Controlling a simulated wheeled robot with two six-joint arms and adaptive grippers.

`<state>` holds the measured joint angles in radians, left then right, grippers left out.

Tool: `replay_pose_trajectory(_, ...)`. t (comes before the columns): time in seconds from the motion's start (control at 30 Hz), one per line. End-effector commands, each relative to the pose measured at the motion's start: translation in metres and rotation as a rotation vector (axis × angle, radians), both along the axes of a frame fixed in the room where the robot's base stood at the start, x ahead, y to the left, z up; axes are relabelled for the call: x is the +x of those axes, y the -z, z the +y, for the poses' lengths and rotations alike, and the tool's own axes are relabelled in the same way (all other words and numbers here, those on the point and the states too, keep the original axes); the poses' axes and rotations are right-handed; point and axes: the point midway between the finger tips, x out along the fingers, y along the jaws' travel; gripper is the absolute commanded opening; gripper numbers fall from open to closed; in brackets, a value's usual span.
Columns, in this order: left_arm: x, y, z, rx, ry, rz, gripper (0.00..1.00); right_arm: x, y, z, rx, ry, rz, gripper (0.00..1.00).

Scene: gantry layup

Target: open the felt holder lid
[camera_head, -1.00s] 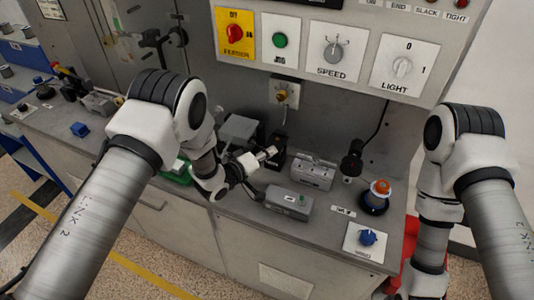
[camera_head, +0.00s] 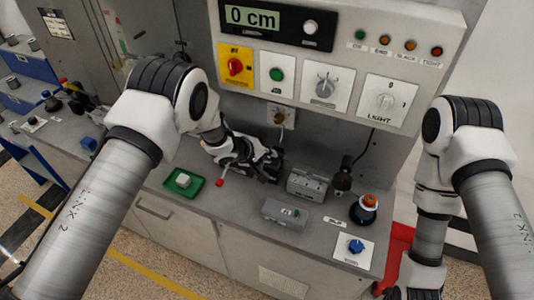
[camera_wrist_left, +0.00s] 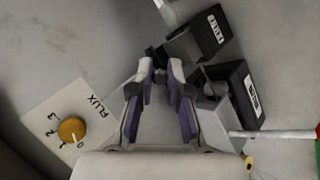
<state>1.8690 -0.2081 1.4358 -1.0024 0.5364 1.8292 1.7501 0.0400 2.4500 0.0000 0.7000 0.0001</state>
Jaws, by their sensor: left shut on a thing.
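In the left wrist view two black blocks with white labels show. The upper one (camera_wrist_left: 207,34) lies just right of my fingertips, and the lower one (camera_wrist_left: 240,92) stands to the right. The labels are too small to read surely. My left gripper (camera_wrist_left: 162,66) is shut on a small dark part at the upper block's left end, which looks like the felt holder lid; its fingertips hide most of it. In the head view my left gripper (camera_head: 268,162) is at the back of the bench and covers the holder. My right gripper is out of view.
A green tray (camera_head: 195,190) with a white block is left on the bench.

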Motion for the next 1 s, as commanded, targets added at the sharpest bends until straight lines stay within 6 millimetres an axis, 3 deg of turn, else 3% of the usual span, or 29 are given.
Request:
replay_pose_trajectory(0.5,0.001,-0.001,-0.001,0.008,0.002,0.027,0.00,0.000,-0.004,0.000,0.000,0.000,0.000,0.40)
replay_pose_trajectory(0.53,0.001,-0.001,-0.001,0.008,0.002,0.027,0.27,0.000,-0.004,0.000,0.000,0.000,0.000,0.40)
replay_pose_trajectory(0.87,0.000,-0.002,0.000,0.008,0.000,0.027,0.27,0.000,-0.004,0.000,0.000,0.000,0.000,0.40)
replay_pose_trajectory(1.0,-0.008,-0.015,0.009,0.009,-0.001,0.027,0.27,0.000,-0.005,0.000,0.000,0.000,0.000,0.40)
